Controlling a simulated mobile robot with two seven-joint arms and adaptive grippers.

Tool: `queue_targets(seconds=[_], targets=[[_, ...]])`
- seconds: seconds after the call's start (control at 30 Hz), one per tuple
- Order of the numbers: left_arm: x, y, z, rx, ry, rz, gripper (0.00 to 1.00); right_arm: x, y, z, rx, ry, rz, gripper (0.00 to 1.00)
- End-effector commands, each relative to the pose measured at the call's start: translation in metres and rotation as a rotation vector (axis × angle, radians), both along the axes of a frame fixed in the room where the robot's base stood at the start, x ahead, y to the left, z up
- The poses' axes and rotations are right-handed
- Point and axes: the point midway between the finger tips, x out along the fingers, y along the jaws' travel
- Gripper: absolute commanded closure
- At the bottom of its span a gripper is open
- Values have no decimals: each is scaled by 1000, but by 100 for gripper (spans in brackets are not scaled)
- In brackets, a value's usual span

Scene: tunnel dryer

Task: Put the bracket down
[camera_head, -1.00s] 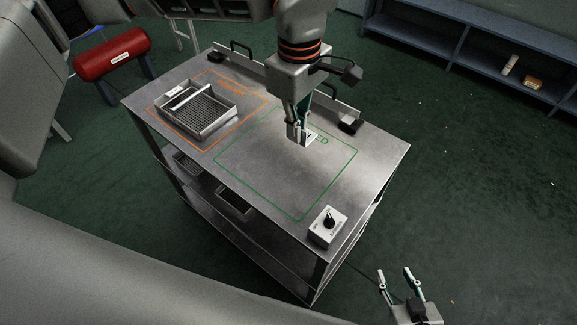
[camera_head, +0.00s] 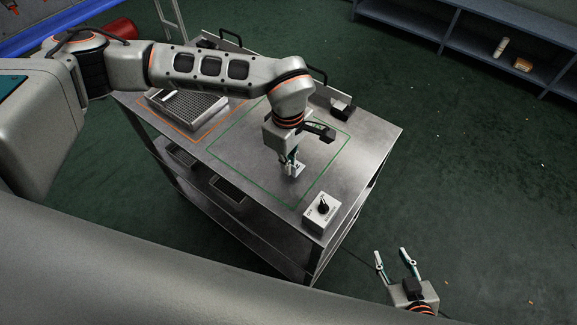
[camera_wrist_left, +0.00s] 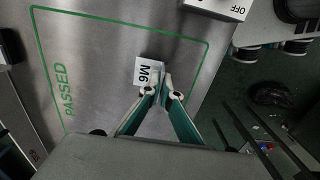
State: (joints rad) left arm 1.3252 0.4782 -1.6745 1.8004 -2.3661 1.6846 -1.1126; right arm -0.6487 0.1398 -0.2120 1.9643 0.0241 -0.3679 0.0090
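The bracket (camera_wrist_left: 147,71) is a small metal angle piece with a white face marked M6. In the head view the bracket (camera_head: 298,170) is at my left gripper's tips, inside the green PASSED outline (camera_head: 328,182) on the metal table top. My left gripper (camera_head: 291,166) points down, its fingers closed around the bracket's upright flange, as the left wrist view shows (camera_wrist_left: 162,93). Whether the bracket touches the table is hard to tell. My right gripper (camera_head: 391,251) is open and empty, off the table at the lower right.
A perforated metal tray (camera_head: 188,106) stands in the orange outline at the table's left. A white switch box (camera_head: 321,212) sits at the near right corner. A black block (camera_head: 342,108) and handles line the back edge. The green area around the bracket looks clear.

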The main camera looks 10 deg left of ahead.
Motion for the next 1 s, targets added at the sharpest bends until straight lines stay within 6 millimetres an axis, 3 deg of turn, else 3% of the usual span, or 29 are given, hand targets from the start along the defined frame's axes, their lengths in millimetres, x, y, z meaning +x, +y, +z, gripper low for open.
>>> queue_targets(seconds=[0.13,0.47,0.57,1.0], targets=[[0,0,-17,0,0,0,100,-1,0,-2,-1,4,0,60],[0,0,-19,0,-1,-1,100,-2,0,-5,-1,6,0,60],[0,0,-20,0,-1,-1,80,-2,0,-5,-1,6,0,60],[1,0,-12,-1,-3,-1,79,0,0,1,0,-1,0,60]])
